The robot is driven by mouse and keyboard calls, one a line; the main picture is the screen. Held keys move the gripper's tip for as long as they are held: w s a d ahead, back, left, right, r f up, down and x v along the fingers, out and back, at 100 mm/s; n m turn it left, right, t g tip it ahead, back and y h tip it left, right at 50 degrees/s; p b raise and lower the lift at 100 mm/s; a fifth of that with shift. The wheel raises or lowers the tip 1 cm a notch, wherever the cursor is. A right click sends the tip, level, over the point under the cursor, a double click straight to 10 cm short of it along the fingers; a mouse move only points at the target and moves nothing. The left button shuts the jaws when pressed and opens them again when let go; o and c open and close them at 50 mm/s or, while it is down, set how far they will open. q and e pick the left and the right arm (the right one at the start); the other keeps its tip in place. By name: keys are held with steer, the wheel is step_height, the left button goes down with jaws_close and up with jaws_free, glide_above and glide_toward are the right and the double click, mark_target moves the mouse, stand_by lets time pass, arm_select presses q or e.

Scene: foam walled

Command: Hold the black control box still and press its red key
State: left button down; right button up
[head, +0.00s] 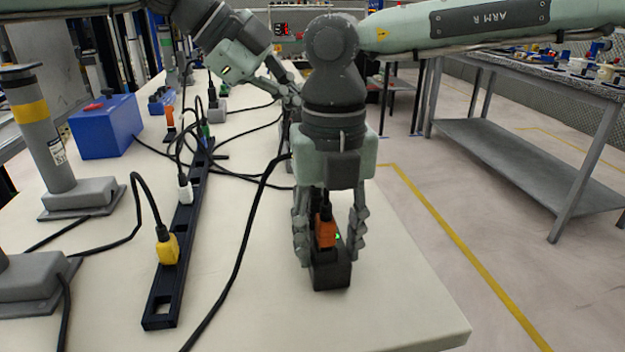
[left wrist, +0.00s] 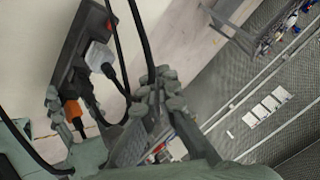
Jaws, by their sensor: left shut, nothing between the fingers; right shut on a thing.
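The black control box (head: 332,275) lies on the pale bench near its right edge, and its near end and a small green light show. An orange plug (head: 325,232) stands in it. My right gripper (head: 330,250) reaches down from above and is shut on the box, a finger on each side. In the left wrist view, the box (left wrist: 72,55) also carries a white plug (left wrist: 98,56), and a red key (left wrist: 108,24) shows near its far end. My left gripper (left wrist: 158,88) is shut and empty, apart from the box. In the head view its fingers (head: 291,98) are behind my right gripper.
A long black power strip (head: 185,225) with yellow and white plugs lies to the left. Black cables cross the bench between it and the box. A blue box (head: 104,128) and a grey post (head: 42,135) stand further left. The bench's front right corner is clear.

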stand_by(0.3)
arm_select(q)
steer(key=shift+f, duration=4.4)
steer(key=shift+f, duration=0.4)
steer(key=shift+f, duration=0.2)
steer(key=shift+s+f, duration=0.15)
steer(key=shift+f, duration=0.45)
steer(key=shift+r, duration=0.95)
steer(key=shift+r, duration=0.1)
